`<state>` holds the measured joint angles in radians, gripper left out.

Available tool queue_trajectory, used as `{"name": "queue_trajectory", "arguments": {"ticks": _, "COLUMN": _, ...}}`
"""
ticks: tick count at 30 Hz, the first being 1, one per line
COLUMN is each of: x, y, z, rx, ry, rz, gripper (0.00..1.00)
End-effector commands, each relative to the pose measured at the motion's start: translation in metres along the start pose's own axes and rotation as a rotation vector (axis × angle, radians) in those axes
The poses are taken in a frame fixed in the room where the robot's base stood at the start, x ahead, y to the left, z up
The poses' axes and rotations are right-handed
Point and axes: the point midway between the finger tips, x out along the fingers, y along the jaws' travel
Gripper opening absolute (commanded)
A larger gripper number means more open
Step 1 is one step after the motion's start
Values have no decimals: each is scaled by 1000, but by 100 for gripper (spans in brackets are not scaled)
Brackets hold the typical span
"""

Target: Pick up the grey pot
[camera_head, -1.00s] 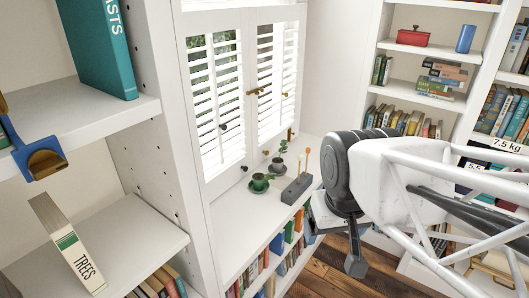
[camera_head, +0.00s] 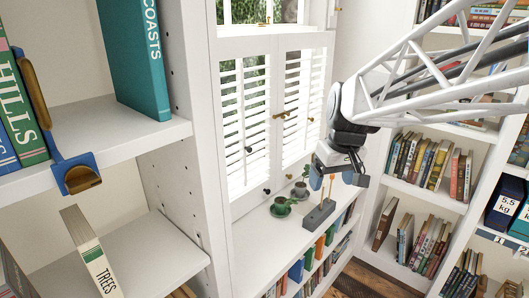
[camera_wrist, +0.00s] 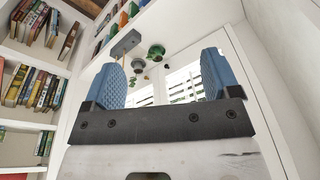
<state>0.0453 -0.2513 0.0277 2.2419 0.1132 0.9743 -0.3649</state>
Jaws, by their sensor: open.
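The grey pot (camera_head: 300,190) holds a small plant and stands on a white window shelf near the shutters. In the wrist view the grey pot (camera_wrist: 138,68) shows upside down between my fingers, some distance beyond them. My gripper (camera_head: 337,172) is above and to the right of the pot in the head view, not touching it. In the wrist view my gripper (camera_wrist: 163,65) has its two blue padded fingers wide apart with nothing between them.
A green pot (camera_head: 280,207) on a saucer stands just left of the grey pot. A grey block (camera_head: 319,214) with upright wooden sticks stands to its right, close below my gripper. White shutters (camera_head: 245,120) rise behind. Bookshelves (camera_head: 430,165) stand on the right.

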Motion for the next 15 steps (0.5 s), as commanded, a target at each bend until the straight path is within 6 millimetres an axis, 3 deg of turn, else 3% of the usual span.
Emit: {"name": "queue_trajectory", "arguments": {"ticks": 15, "x": 24, "y": 40, "z": -110, "rx": -142, "ry": -16, "rz": -64, "gripper": 82}}
